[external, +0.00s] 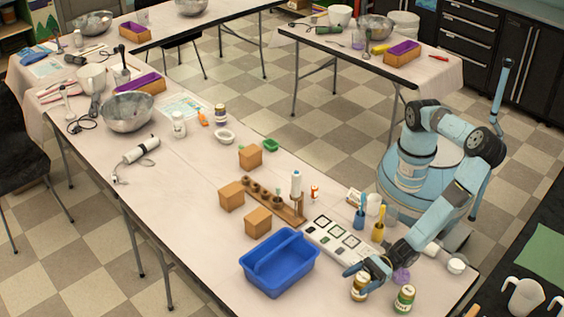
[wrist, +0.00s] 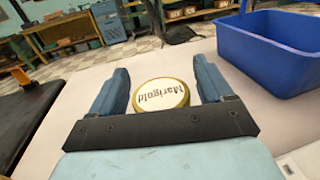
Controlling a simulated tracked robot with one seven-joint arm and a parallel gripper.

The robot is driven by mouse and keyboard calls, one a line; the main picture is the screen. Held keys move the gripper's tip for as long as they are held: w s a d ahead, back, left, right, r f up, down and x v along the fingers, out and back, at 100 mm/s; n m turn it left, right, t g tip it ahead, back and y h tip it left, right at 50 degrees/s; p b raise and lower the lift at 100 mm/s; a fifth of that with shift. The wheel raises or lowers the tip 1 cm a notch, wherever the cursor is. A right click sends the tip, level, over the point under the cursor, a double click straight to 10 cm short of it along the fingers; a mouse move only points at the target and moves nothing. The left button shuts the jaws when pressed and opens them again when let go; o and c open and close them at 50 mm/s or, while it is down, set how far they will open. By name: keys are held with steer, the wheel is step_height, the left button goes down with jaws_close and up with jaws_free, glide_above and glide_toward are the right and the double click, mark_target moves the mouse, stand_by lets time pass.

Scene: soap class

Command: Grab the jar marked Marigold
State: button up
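The Marigold jar has a round white lid with a gold rim, marked "Marigold" and reading upside down in the wrist view (wrist: 161,94). In the external view this appears to be the gold-rimmed jar (external: 360,290) near the table's front edge, partly hidden under my gripper. My gripper (external: 366,270) is over this jar. In the wrist view my two blue fingers (wrist: 161,88) are spread, one on each side of the lid, with narrow gaps showing. Whether the fingertips reach down beside the jar's body is hard to tell.
A similar jar with a green label (external: 404,298) stands close on the right. A blue tote (external: 279,262) is left of my gripper, and shows at right in the wrist view (wrist: 270,55). A white sample tray (external: 340,240) and a purple item (external: 401,275) are near.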

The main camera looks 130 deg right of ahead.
jaws_close()
stand_by(0.6)
steer(key=shift+r, duration=0.1)
